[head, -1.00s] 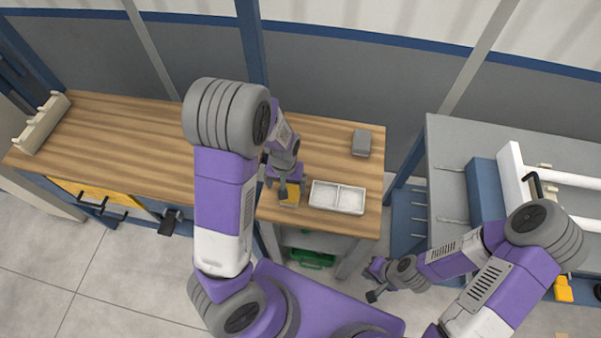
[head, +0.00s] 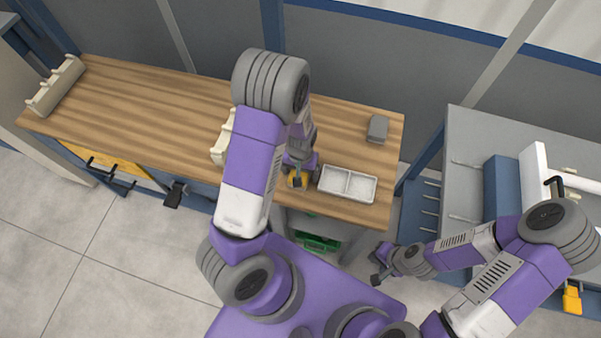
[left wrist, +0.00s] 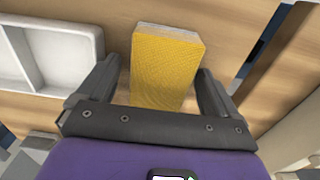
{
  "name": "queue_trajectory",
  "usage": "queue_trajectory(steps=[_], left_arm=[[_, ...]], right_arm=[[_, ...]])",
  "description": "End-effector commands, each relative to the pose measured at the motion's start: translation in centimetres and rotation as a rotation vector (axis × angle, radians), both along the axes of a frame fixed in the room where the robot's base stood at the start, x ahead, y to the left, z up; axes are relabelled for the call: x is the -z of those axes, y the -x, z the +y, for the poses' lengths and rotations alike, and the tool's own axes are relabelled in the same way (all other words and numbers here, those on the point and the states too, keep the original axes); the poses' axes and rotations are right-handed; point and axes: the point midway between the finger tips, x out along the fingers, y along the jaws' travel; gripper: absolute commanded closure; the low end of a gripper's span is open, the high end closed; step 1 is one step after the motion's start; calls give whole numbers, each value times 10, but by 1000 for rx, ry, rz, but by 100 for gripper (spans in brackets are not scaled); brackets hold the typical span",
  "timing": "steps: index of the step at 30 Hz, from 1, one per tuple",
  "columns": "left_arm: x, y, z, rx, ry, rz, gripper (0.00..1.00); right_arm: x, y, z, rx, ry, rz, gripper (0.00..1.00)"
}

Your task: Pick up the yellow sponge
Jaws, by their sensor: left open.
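The yellow sponge (left wrist: 167,62), with a pale grey layer along its far edge, lies on the wooden bench. In the left wrist view it sits between the two spread fingers of my left gripper (left wrist: 158,84), with gaps at its sides. In the head view the sponge (head: 297,181) shows only in part below my left gripper (head: 300,172), which points down at it. My left gripper is open and holds nothing. My right gripper (head: 378,267) hangs off the bench at the lower right, too small to tell its jaw state.
A white two-part tray (head: 347,184) stands just right of the sponge. A grey block (head: 377,128) lies at the bench's back right. A cream rack (head: 222,140) is partly hidden behind my left arm.

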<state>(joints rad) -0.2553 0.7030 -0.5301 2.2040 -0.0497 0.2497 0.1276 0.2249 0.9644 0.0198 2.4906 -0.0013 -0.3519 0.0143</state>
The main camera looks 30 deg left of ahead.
Motion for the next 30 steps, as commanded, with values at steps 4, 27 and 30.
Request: queue_trajectory(steps=[4,27,30], left_arm=[[0,0,0,0,0,0,20],[-45,-1,-1,2,1,-4,66],[-66,-1,-1,2,1,-4,66]], right_arm=[[0,0,0,0,0,0,100],[-14,0,0,0,0,0,100],[-19,0,0,0,0,0,100]])
